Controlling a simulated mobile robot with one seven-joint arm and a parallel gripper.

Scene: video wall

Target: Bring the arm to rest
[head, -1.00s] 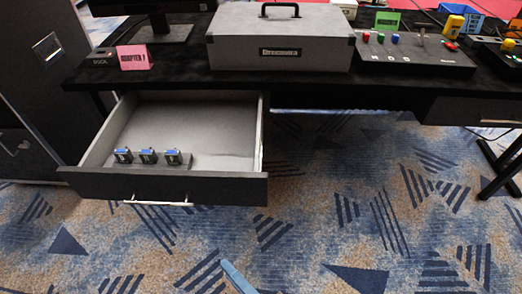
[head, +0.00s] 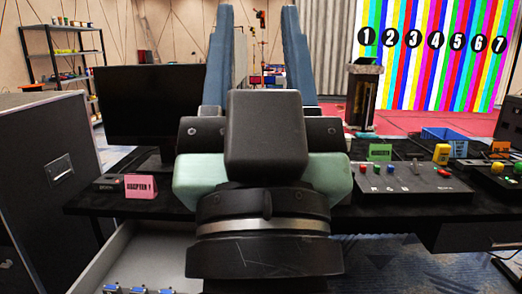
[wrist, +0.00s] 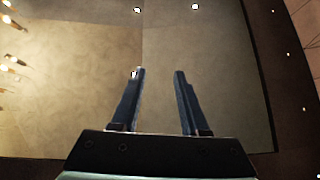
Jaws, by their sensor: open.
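My gripper (head: 256,60) stands raised in the middle of the head view, its two blue-grey fingers pointing up and wide apart. My wrist and hand fill the centre of that view and hide the middle of the desk. In the wrist view my gripper (wrist: 158,90) is open, with nothing between the fingers. Behind the fingers there I see only a pale surface with small lights, which looks like the ceiling.
A black desk (head: 400,212) runs across, with a monitor (head: 150,105), a pink sign (head: 140,187) and a button panel (head: 410,182) on it. An open drawer (head: 75,285) holding small blue-topped items juts out at lower left. A striped video wall (head: 430,60) stands behind.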

